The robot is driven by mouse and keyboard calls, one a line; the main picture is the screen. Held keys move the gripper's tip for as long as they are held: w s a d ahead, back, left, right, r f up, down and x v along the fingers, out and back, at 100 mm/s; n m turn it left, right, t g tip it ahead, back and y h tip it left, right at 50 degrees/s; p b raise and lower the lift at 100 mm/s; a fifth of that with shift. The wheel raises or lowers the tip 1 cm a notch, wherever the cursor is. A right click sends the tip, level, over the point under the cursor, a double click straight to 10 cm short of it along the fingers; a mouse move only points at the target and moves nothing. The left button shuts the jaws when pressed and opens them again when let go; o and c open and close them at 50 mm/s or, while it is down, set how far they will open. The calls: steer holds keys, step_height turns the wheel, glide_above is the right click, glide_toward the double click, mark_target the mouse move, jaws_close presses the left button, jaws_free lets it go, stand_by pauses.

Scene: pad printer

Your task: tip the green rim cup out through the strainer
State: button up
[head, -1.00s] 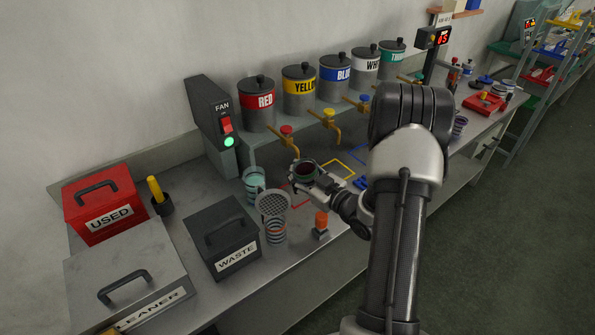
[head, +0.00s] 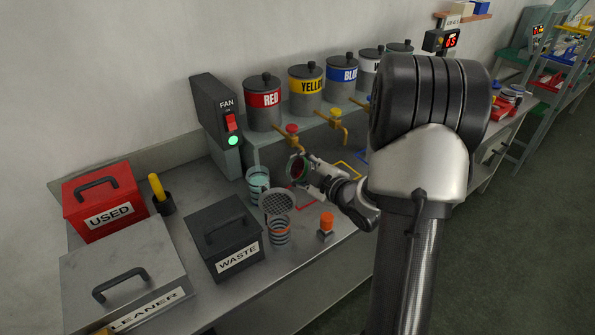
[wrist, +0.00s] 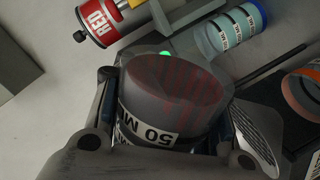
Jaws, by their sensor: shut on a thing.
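My gripper (head: 312,174) is shut on the green rim cup (head: 297,168), which is tilted on its side with its mouth facing left. Dark red shows inside its mouth. In the wrist view the cup (wrist: 172,90) shows a dark reddish wall and a "50 M" label, between the fingers. The strainer (head: 277,202), a grey perforated disc, is just below and left of the held cup. It also shows in part in the wrist view (wrist: 256,130). A striped cup with an orange band (head: 279,232) stands beneath the strainer. I cannot see any liquid falling.
A teal cup (head: 257,182) stands just behind the strainer. The RED tank (head: 263,112) and its tap (head: 293,135) are behind the gripper. A WASTE bin (head: 222,240) is at left, and an orange-topped item (head: 326,225) at right. The fan box (head: 215,120) shows a green light.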

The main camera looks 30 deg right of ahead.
step_height(320, 180, up, 2)
steer(key=n, duration=0.2)
steer(key=n+h, duration=0.1)
steer(key=n, duration=0.1)
steer(key=shift+d+r+g+h, duration=0.1)
steer(key=shift+r+g+h, duration=0.05)
steer(key=shift+g+h, duration=0.15)
stand_by(0.8)
stand_by(1.0)
steer(key=shift+r+n+h, duration=0.4)
steer(key=shift+n, duration=0.3)
stand_by(1.3)
steer(key=shift+a+r+n, duration=0.2)
steer(key=shift+r+n, duration=0.2)
steer(key=shift+n, duration=0.2)
steer(key=shift+c, duration=0.2)
